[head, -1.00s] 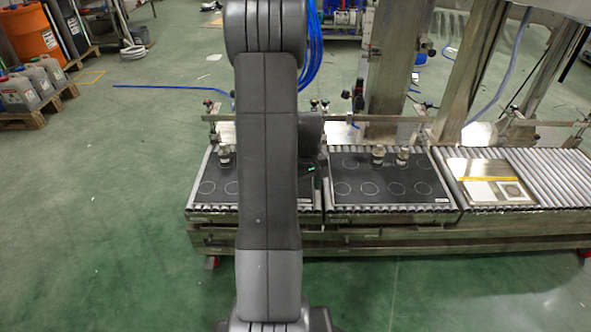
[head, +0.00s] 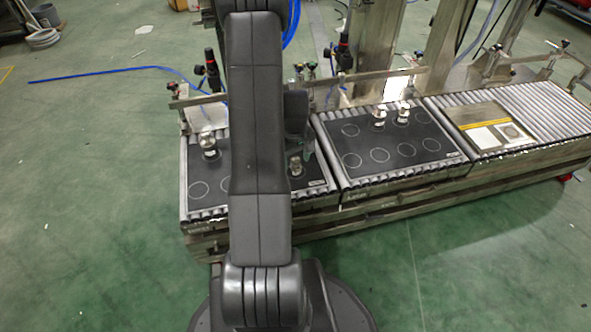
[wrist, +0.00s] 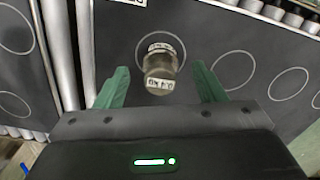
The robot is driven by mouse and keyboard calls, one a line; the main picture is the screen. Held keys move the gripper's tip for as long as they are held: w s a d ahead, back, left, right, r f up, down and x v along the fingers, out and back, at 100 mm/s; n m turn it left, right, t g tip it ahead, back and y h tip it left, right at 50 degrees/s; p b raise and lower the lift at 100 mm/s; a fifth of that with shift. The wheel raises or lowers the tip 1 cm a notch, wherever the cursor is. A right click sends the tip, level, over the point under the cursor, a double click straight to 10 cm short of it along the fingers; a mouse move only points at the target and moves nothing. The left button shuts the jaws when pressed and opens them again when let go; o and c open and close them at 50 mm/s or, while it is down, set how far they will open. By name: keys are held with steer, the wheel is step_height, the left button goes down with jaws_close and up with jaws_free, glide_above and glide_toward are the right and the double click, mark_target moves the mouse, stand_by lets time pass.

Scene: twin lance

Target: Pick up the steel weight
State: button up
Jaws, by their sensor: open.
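A steel weight (wrist: 160,68) with white labels stands on a black mat with printed circles, in the wrist view. My gripper (wrist: 160,88) is open, with one green finger to the left of this weight and one to the right; both look apart from it. In the head view a weight (head: 295,166) shows just right of my arm on the left mat (head: 312,183). My arm hides part of that mat, and my fingertips are hard to make out there.
Another weight (head: 208,147) stands at the left mat's far left. Two weights, one of them here (head: 379,117), stand on the middle mat (head: 385,160). A flat panel (head: 482,127) lies on the rollers at right. A metal rail (head: 350,77) runs behind the mats.

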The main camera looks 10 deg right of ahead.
step_height(320, 180, down, 2)
steer(key=shift+f, duration=0.1)
steer(key=c, duration=1.3)
steer(key=shift+c, duration=0.2)
steer(key=shift+r, duration=0.25)
